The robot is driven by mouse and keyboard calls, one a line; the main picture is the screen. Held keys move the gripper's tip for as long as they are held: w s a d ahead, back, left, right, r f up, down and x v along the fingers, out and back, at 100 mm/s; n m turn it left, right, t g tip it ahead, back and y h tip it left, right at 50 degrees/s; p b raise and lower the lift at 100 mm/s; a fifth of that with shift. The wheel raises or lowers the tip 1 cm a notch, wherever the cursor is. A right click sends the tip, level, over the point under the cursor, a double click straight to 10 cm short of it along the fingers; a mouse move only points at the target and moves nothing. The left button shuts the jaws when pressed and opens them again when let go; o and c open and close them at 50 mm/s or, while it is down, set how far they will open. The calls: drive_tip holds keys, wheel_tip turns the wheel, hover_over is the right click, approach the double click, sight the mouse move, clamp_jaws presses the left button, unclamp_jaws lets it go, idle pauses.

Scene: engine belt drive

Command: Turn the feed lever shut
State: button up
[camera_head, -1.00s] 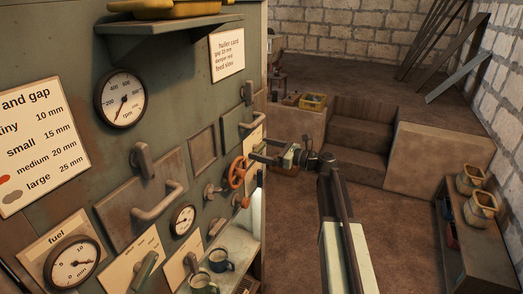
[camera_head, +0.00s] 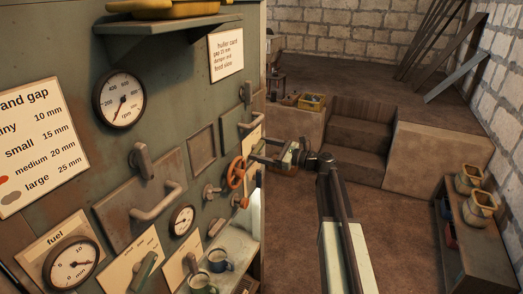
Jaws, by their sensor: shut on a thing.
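My gripper (camera_head: 257,150) reaches in from the right to the far right edge of the green machine front. Its jaws are shut on a small part in front of a cream plate (camera_head: 254,138), which I take to be the feed lever. The fingers and the panel edge hide most of that part, so its angle cannot be read. The orange handwheel (camera_head: 235,172) is just left of and below the fingertips.
Two more levers, one green (camera_head: 146,268), stand on cream plates low on the panel. Mugs (camera_head: 219,261) stand on a ledge below. A bench with pots (camera_head: 481,208) stands at right. The brown floor between is clear.

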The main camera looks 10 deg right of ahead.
drive_tip(key=n, duration=0.4)
drive_tip(key=shift+n, duration=0.3)
drive_tip(key=n, duration=0.3)
drive_tip(key=shift+n, duration=0.3)
drive_tip(key=n, duration=0.3)
drive_tip(key=shift+n, duration=2)
drive_tip(key=o, duration=1.3)
drive_tip(key=shift+w, duration=0.1)
drive_tip(key=v, duration=0.8)
